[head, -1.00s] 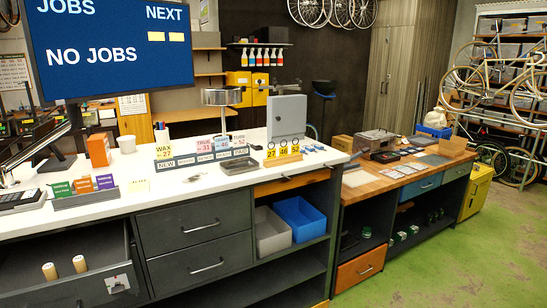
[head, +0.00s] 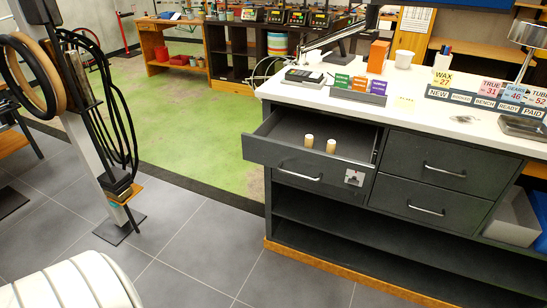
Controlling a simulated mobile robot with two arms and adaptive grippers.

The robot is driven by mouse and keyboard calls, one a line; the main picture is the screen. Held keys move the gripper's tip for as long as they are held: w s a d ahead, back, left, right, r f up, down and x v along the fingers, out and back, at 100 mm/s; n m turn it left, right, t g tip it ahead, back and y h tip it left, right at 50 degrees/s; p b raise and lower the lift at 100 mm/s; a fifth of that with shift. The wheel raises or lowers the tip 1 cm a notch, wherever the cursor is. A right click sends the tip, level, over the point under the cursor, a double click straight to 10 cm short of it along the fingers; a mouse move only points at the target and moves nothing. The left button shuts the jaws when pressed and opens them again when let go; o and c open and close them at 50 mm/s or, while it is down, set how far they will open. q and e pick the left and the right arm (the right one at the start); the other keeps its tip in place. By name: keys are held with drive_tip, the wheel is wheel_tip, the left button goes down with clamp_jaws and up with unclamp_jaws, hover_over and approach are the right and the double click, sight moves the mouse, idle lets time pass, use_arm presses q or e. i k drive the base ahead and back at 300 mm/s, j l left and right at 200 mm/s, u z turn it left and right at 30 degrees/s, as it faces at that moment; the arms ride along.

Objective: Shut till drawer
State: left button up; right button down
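The till drawer (head: 268,155) is pulled open at the upper left of the dark grey counter in the head view. Its front has a bar handle (head: 298,176) and a pale plate with a lock (head: 354,178) near its right end. Two pale wooden cylinders (head: 331,146) stand inside it toward the right. The rest of its visible floor looks bare. Neither of my grippers is in view.
A white counter top (head: 315,94) above holds a card terminal (head: 305,77), a card rack and signs. Closed drawers (head: 436,165) are to the right. A stand with hanging tyres (head: 85,110) is at left. Grey tiled floor (head: 195,225) before the counter is clear.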

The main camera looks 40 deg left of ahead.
sight(278, 142)
drive_tip(key=u, duration=0.95)
